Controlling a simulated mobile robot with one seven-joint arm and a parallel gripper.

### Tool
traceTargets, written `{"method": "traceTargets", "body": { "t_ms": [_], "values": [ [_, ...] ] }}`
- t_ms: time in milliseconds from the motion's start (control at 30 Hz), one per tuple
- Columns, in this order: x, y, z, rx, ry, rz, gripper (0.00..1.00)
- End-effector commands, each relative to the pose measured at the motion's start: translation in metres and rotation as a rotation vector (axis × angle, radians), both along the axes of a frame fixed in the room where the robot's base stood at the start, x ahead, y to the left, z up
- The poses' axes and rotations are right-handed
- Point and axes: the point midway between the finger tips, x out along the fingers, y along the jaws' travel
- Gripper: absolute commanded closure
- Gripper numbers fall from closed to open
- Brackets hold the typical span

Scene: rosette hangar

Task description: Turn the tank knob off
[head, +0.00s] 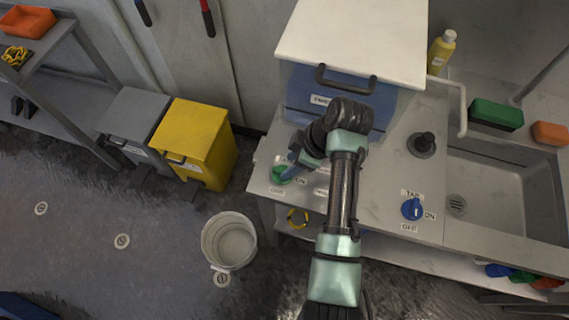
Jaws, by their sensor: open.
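A green knob (281,174) sits on the front left of the grey counter. A partly hidden label starting "TA" is behind it, "ON" is to its right, and another label is in front. My gripper (293,158) reaches down from the right, just above and behind the knob. It is open, but its fingertips are small and partly hidden by my wrist. I cannot tell whether they touch the knob or which way the knob points. A blue tank (300,88) with a white lid and a dark handle stands behind my arm.
A blue tap knob (412,209) is at the right, by a steel sink (500,190). A black control (422,144) stands behind it. Yellow (205,140) and grey (140,110) bins and a white bucket (229,242) stand left on the floor. Open floor lies at lower left.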

Motion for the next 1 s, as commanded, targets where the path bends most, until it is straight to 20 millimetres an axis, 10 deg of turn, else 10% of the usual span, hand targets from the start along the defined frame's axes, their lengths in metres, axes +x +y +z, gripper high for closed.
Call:
{"method": "traceTargets", "body": {
  "t_ms": [633, 900, 1000],
  "values": [
    [0.005, 0.015, -0.038, -0.002, -0.001, -0.001, 0.53],
    [0.005, 0.015, -0.038, -0.001, -0.002, -0.001, 1.0],
    [0.005, 0.015, -0.038, -0.001, -0.002, -0.001, 1.0]
  ]
}}
